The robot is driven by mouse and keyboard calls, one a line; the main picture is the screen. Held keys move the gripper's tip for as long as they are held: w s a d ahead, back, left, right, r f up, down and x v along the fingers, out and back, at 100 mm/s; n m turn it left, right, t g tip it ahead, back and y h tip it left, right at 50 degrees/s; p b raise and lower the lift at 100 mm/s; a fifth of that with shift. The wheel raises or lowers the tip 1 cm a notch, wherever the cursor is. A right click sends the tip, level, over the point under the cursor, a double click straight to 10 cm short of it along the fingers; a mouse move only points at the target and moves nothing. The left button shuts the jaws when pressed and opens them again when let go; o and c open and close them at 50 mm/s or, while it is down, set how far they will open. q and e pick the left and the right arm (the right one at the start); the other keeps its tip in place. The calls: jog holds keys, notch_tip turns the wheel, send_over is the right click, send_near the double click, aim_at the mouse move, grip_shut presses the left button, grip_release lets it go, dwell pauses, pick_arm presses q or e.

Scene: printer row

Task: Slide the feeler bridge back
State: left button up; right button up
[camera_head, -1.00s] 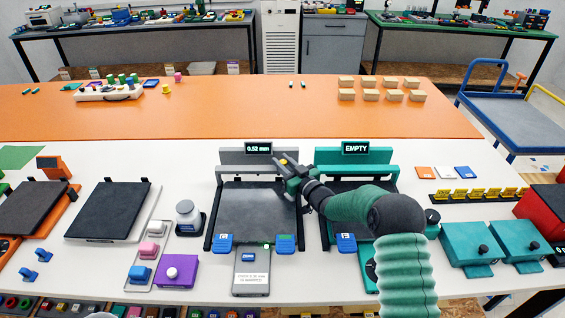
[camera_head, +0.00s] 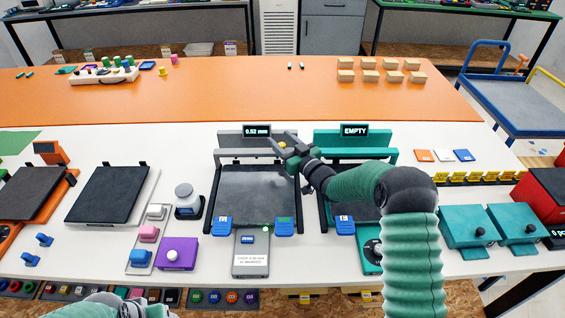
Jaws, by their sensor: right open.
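The grey bridge (camera_head: 230,154) lies across the far end of a dark printer bed (camera_head: 257,185), under a small display (camera_head: 257,131) reading 0.52 mm. My right gripper (camera_head: 280,145) is open at the right part of this bridge. A small yellow piece shows by its fingers; I cannot tell whether they touch it. The gripper and wrist hide the bridge's right end. A teal bridge (camera_head: 345,153) stands behind the neighbouring printer bed, under a display (camera_head: 354,130) reading EMPTY. Part of my left arm shows at the bottom left, but its gripper is out of view.
Blue clips (camera_head: 222,226) sit at the bed's front corners, with a grey panel (camera_head: 250,257) between them. A purple box (camera_head: 177,254) and a round weight (camera_head: 185,198) stand to the left. Teal boxes (camera_head: 468,227) stand at the right. My right forearm covers much of the teal printer.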

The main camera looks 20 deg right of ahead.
jog(key=s+a, duration=0.2)
jog(key=s, duration=0.4)
jog(key=s+a+r, duration=0.1)
jog(key=s, duration=0.6)
jog(key=shift+a+r, duration=0.25)
jog(key=shift+a, duration=0.1)
jog(key=s+d+f+m+g+h+p, duration=0.1)
jog(key=s+g+p, duration=0.3)
jog(key=s, duration=1)
jog(key=s+f+m+g+h+p, duration=0.2)
jog(key=s+g+h+p, duration=0.2)
jog(key=s+g, duration=0.6)
jog(key=s, duration=0.4)
jog(key=shift+d+g+h+p, duration=0.3)
jog(key=shift+d+p, duration=0.05)
jog(key=shift+a, duration=0.1)
